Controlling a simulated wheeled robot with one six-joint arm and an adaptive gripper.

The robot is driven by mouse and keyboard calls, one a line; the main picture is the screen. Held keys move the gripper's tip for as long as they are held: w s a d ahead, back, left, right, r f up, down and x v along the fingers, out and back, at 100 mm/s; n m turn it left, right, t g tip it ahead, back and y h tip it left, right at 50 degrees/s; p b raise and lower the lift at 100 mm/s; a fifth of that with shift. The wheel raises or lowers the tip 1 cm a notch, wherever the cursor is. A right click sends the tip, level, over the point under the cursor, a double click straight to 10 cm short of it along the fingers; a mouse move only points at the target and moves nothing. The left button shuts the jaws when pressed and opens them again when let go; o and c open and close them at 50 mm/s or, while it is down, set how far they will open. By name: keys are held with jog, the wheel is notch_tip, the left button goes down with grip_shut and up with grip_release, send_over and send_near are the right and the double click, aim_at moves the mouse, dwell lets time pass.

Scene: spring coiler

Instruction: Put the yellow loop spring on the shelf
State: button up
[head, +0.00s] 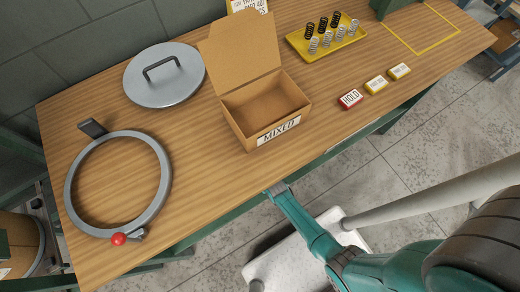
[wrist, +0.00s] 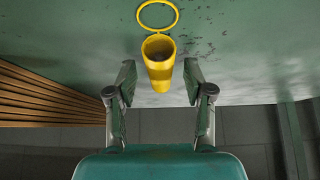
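In the wrist view a yellow tube-shaped piece (wrist: 159,62) stands out from a green surface, its open end facing up the picture. A thin yellow ring (wrist: 157,15) shows just beyond it. These may be the yellow loop spring, but I see no coils and cannot tell whether they are joined. My gripper (wrist: 159,80) is open, with a finger on each side of the yellow piece and gaps showing between. I cannot make out the yellow pieces or the fingers in the head view. No shelf is clearly identifiable in either view.
The wooden bench (head: 205,160) holds an open cardboard box marked MIXED (head: 250,125), a grey lid (head: 163,85), a grey clamp ring (head: 75,175) and a yellow tray (head: 292,40) with several black and silver springs. Small blocks include a red HOLD (head: 350,99). Wooden slats (wrist: 40,100) show in the wrist view.

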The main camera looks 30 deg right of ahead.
jog(key=shift+r, duration=0.1)
jog(key=v, duration=1.2)
jog(key=shift+s, duration=0.1)
jog(key=s+r+t, duration=0.2)
jog(key=s+r, duration=0.4)
jog(key=r, duration=0.7)
jog(key=s+r+t, duration=0.3)
jog(key=s+r, duration=0.4)
jog(key=r, duration=0.7)
jog(key=s+r+t, duration=0.3)
jog(key=s+r, duration=0.4)
jog(key=r, duration=0.7)
jog(key=shift+a+r, duration=0.1)
